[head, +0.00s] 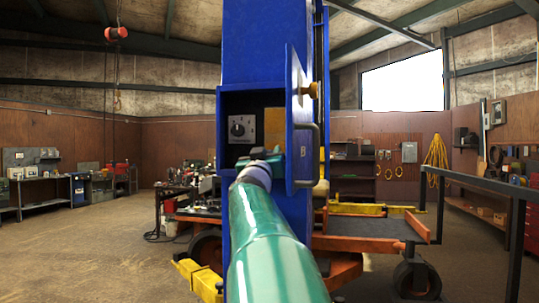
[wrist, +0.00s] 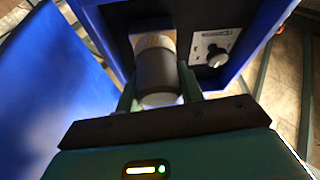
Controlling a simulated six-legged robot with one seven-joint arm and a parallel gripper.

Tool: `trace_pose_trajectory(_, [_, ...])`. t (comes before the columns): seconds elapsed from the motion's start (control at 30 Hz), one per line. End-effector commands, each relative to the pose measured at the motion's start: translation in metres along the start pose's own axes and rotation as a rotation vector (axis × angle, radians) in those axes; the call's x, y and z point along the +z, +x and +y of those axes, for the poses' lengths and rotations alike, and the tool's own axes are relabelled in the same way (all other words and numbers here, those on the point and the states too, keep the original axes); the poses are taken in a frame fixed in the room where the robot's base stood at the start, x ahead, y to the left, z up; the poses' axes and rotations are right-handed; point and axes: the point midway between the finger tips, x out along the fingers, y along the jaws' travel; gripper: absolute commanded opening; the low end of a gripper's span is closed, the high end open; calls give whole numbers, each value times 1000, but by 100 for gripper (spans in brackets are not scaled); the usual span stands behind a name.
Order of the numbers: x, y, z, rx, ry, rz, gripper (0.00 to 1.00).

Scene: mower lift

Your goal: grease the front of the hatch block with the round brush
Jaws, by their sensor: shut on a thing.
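My gripper (head: 268,158) is at the mouth of the open hatch in the blue column. In the wrist view my gripper (wrist: 160,92) is shut on a dark grey, round-bodied thing with a pale near end, which looks like the round brush (wrist: 158,72). Its far end points into the hatch. A tan block (wrist: 153,40), seemingly the hatch block, lies right beyond it; it also shows in the head view (head: 274,122). The brush overlaps the block's face, and I cannot tell whether they touch. The brush is mostly hidden in the head view.
The blue hatch door (head: 300,130) stands open just right of my gripper, with a handle and a brass knob. A dial (head: 241,128) on a pale plate sits left of the block. The blue column (head: 264,40) rises above. An orange-and-yellow lift platform (head: 370,243) stands behind right.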

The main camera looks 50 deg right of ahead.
Motion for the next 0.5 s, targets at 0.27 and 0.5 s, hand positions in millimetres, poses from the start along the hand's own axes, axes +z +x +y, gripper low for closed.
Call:
trace_pose_trajectory(0.27, [-9,-18,0,0,2,1,12])
trace_pose_trajectory(0.5, [-9,-18,0,1,2,1,12])
